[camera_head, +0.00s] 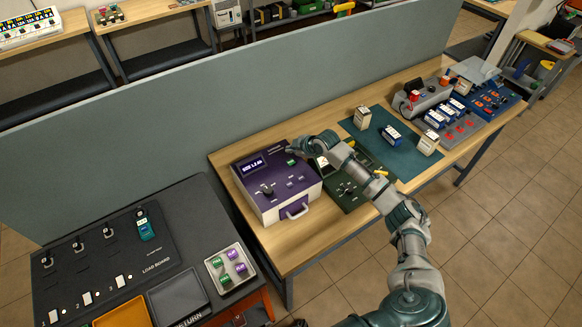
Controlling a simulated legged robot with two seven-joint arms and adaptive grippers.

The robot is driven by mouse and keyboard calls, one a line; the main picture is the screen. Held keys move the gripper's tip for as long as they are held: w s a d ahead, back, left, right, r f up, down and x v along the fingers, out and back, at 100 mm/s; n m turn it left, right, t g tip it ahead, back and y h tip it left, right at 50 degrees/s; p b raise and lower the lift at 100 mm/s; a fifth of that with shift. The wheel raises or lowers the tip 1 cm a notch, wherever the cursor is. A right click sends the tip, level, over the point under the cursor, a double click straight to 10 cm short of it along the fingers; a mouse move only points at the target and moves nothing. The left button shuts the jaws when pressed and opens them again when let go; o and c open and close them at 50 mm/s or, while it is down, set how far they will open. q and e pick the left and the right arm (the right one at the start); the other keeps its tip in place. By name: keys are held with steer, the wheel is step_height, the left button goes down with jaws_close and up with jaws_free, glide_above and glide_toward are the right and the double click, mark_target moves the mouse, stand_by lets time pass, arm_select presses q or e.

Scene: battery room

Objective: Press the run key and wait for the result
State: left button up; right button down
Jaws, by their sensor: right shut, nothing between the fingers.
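The purple tester (277,188) stands on the wooden bench with a lit display (252,167), whose text is too small to read surely. Its sloped top has a green key (291,162), several small purple keys, a dark knob (266,190) and a front handle (294,210). Which key is the run key is not legible. My right arm reaches up from the bottom right. My right gripper (293,148) is shut and empty over the tester's back right corner, close to the green key; contact cannot be told. My left gripper is not in view.
A dark green device (347,200) stands right of the tester, partly hidden by my arm. A teal mat (405,160) holds several battery blocks. Racks of blocks (465,128) stand farther right. A load board (160,262) and a tray (247,256) lie left. A grey partition (200,125) runs behind.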

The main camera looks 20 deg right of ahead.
mark_target(292, 163)
step_height(292, 163, down, 2)
steer(key=shift+a+f+b, duration=0.1)
steer(key=shift+b, duration=0.45)
steer(key=shift+f, duration=0.9)
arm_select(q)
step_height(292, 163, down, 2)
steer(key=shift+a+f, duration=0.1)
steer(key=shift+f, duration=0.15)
arm_select(e)
steer(key=shift+d, duration=0.25)
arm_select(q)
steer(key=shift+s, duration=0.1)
arm_select(e)
steer(key=shift+a, duration=0.2)
steer(key=shift+d, duration=0.1)
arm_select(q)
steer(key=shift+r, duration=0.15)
arm_select(e)
steer(key=shift+f, duration=0.3)
